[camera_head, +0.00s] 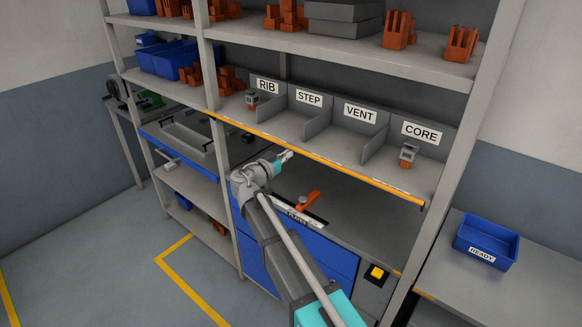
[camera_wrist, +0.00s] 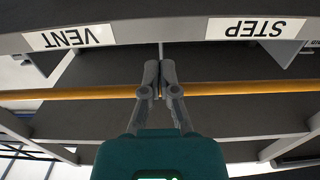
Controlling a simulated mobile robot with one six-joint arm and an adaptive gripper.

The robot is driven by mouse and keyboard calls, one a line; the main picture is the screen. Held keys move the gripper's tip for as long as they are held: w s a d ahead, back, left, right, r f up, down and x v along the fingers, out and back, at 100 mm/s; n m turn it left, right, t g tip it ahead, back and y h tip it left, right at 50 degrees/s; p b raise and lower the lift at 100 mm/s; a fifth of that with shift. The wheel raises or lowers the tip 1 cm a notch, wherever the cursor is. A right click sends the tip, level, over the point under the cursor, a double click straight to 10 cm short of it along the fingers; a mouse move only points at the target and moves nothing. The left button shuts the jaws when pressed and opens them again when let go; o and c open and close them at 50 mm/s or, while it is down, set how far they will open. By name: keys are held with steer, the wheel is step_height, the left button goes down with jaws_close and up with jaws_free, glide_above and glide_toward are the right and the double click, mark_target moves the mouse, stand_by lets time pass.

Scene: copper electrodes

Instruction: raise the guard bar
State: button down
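The guard bar (camera_head: 350,174) is a long yellow-orange bar along the front edge of the labelled shelf, below the RIB, STEP, VENT and CORE bays. It also crosses the wrist view (camera_wrist: 240,88) from side to side. My gripper (camera_head: 288,155) is at the bar's middle, near the STEP and VENT bays. In the wrist view its fingertips (camera_wrist: 160,66) are close together with nothing seen between them. The fingers cover a short piece of the bar. I cannot tell whether they touch it.
Dividers separate the bays. Small grey-and-copper pieces stand in the RIB bay (camera_head: 252,99) and CORE bay (camera_head: 408,155). An orange-red tool (camera_head: 308,201) lies on the worktop below. A blue READY bin (camera_head: 486,240) stands on the right bench. An upper shelf (camera_head: 350,52) overhangs the bays.

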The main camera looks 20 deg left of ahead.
steer(key=v, duration=0.6)
stand_by(0.7)
steer(key=shift+s+a, duration=0.1)
steer(key=shift+s, duration=0.15)
steer(key=v, duration=1.1)
steer(key=shift+s+a, duration=0.2)
steer(key=shift+s, duration=0.15)
steer(key=w+d+f+g, duration=0.2)
steer(key=d+f+g, duration=0.15)
steer(key=d, duration=0.55)
steer(key=w+d+f+n+g+h, duration=0.1)
steer(key=w+d+f+g, duration=0.2)
steer(key=d, duration=0.5)
steer(key=w+d+f+g, duration=0.1)
steer(key=d+f+g, duration=0.25)
steer(key=d, duration=0.55)
steer(key=s+d+f+n+g+y, duration=0.1)
steer(key=s+d+f+g+y, duration=0.1)
steer(key=d, duration=0.5)
steer(key=s+d+f+n+g+y, duration=0.1)
steer(key=s+d+f+g+y, duration=0.1)
steer(key=s+d, duration=0.3)
steer(key=s+d+f+n+g+y, duration=0.1)
steer(key=s+d+f+g+y, duration=0.1)
steer(key=d, duration=0.8)
steer(key=shift+s+d+f+g+y, duration=0.3)
steer(key=shift+s+f+y, duration=0.6)
steer(key=shift+f, duration=0.45)
